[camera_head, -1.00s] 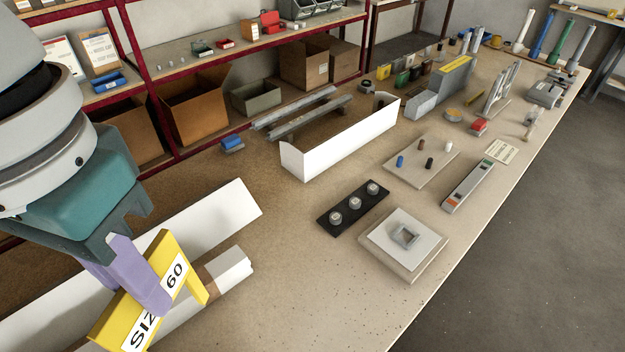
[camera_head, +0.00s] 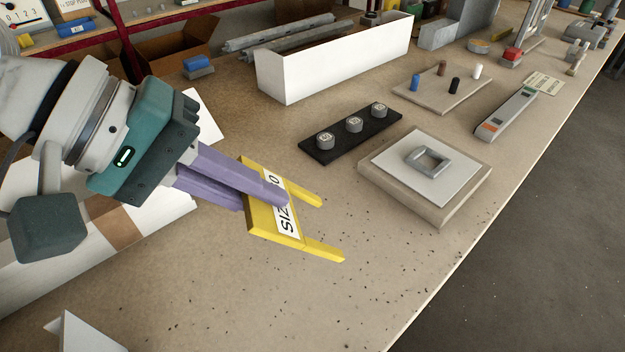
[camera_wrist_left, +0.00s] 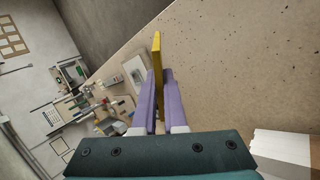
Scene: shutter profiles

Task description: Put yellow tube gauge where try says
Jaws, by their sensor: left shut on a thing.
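My left gripper (camera_head: 262,200) is shut on the yellow tube gauge (camera_head: 262,222), a fork-shaped piece with two prongs and a white label reading "SIZ…", partly covered by a purple finger. It is held over the near bench, prongs pointing right, left of the grey block with a white plate (camera_head: 437,168). In the left wrist view the gauge (camera_wrist_left: 157,55) shows edge-on between the purple fingers (camera_wrist_left: 158,100). A cream card (camera_head: 543,83) with small print I cannot read lies at the far right. My right gripper is not in view.
A black strip with three grey knobs (camera_head: 350,134), a white channel (camera_head: 335,65) and a peg board (camera_head: 447,90) stand behind.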

